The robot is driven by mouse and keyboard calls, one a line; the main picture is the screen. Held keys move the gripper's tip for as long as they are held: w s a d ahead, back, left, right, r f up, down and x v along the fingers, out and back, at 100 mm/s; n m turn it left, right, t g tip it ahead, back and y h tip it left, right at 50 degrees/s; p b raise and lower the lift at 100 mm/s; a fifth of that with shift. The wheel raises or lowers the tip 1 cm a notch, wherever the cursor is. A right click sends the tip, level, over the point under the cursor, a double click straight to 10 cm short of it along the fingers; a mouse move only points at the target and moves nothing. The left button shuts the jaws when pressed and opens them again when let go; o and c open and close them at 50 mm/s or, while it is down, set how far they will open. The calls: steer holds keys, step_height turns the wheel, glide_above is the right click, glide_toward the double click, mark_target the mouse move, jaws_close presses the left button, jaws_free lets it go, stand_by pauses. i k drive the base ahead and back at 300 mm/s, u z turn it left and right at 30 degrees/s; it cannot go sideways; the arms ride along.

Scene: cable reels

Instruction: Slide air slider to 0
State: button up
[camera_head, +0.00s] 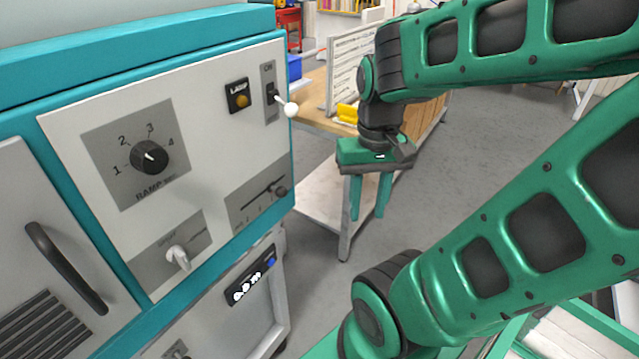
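A grey slider plate (259,201) sits at the lower right of the white control panel. It has a dark slanting slot and small scale marks along its lower edge, too small to read. The dark slider knob (280,191) stands at the right end of the slot. I take this to be the air slider. My gripper (367,214) is green, to the right of the panel and apart from it. Its two fingers point down with a gap between them, and nothing shows in the gap.
The panel also carries a ramp dial (149,157), a white-knobbed turn switch (178,257), an amber lamp (241,100) and a toggle lever (290,109) that sticks out above the slider. A wooden workbench (318,117) stands behind my gripper.

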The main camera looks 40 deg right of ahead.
mark_target(281, 192)
steer(key=z, duration=1.95)
steer(key=k, duration=0.65)
steer(key=u, duration=2.3)
